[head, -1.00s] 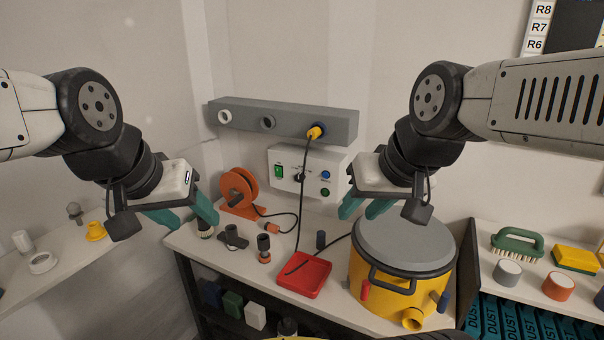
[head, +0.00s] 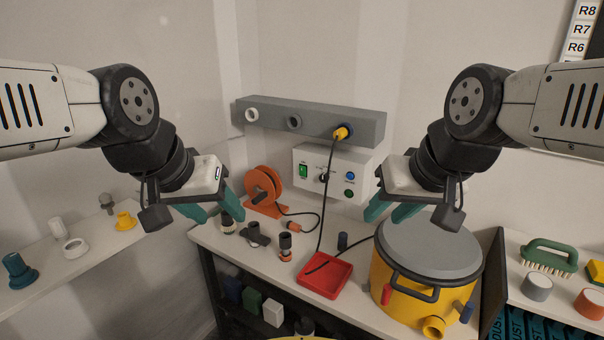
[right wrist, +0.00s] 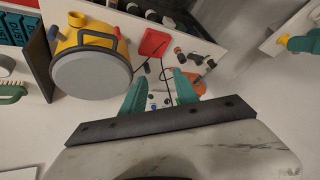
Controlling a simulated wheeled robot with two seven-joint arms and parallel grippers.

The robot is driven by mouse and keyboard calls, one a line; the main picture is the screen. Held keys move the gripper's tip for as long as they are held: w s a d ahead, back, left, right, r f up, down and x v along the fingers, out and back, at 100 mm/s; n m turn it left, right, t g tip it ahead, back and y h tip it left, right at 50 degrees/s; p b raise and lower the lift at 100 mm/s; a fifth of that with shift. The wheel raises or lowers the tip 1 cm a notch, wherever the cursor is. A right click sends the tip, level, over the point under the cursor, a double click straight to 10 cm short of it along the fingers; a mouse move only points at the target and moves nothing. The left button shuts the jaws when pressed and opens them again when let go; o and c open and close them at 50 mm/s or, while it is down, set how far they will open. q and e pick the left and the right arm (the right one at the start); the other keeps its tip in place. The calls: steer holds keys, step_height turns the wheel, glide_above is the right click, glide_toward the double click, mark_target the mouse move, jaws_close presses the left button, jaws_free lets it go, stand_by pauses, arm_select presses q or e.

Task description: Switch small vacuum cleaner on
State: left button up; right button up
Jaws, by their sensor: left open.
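The small vacuum cleaner is probably the yellow drum (head: 400,290) with a grey lid and black handle, on the bench at right; it also shows in the right wrist view (right wrist: 92,72). A white control box (head: 332,173) on the wall has a green rocker switch (head: 303,171), a black knob (head: 324,177), a blue button (head: 351,175) and a green button (head: 349,193). My left gripper (head: 213,211) is open and empty, left of the orange reel.
A grey socket rail (head: 300,120) holds a yellow plug (head: 342,132) with a black cable. An orange reel (head: 263,187), dark fittings (head: 253,234) and a red tray (head: 325,277) stand on the bench. Side shelves hold a green brush (head: 549,254) and a yellow cone (head: 125,221).

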jaws_close()
stand_by(1.6)
